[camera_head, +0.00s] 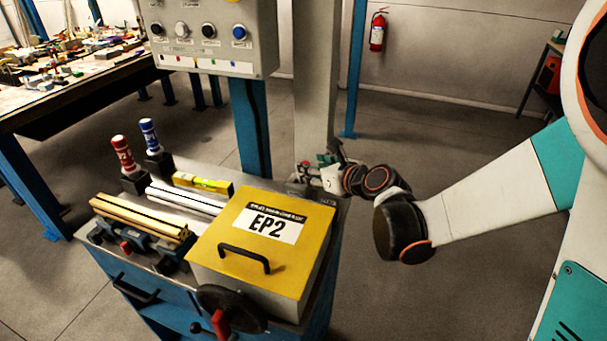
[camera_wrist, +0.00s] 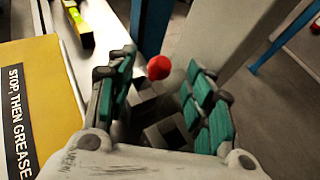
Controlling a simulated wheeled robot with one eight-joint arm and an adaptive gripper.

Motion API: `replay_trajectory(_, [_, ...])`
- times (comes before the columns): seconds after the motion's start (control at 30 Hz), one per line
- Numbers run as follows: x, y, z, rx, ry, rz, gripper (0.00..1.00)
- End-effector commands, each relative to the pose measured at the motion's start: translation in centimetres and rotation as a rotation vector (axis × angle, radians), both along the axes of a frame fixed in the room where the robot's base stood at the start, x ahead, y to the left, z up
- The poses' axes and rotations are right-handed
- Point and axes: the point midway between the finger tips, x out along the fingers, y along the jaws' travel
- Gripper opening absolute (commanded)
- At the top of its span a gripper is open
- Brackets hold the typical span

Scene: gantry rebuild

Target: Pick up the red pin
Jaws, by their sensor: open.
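The red pin shows as a round red head (camera_wrist: 158,67) in the wrist view, between the tips of my gripper's two fingers. Grey blocks (camera_wrist: 165,133) lie below it between the fingers; I cannot tell how the pin sits in them. My gripper (camera_wrist: 161,72) is open, with green pads on both sides of the red head and a visible gap on each side. In the head view my gripper (camera_head: 322,166) is low at the far right corner of the bench, behind the yellow box. The pin is not clearly visible there.
The yellow EP2 box (camera_head: 235,262) stands close to my gripper. A yellow level (camera_head: 203,183), white rods (camera_head: 186,198), wooden bars (camera_head: 140,217) and red (camera_head: 124,154) and blue (camera_head: 150,137) marker bottles share the bench (camera_head: 205,167). A grey post (camera_head: 316,80) rises just behind my gripper.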

Motion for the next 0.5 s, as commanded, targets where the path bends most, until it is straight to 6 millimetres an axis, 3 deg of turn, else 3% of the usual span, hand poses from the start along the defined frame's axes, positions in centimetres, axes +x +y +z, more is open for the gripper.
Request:
replay_trajectory(0.27, [2.5, 1.7, -2.0, -0.001, -0.001, 0.002, 0.48])
replay_trajectory(0.5, [3.8, 2.5, -2.3, -0.001, -0.001, 0.000, 0.48])
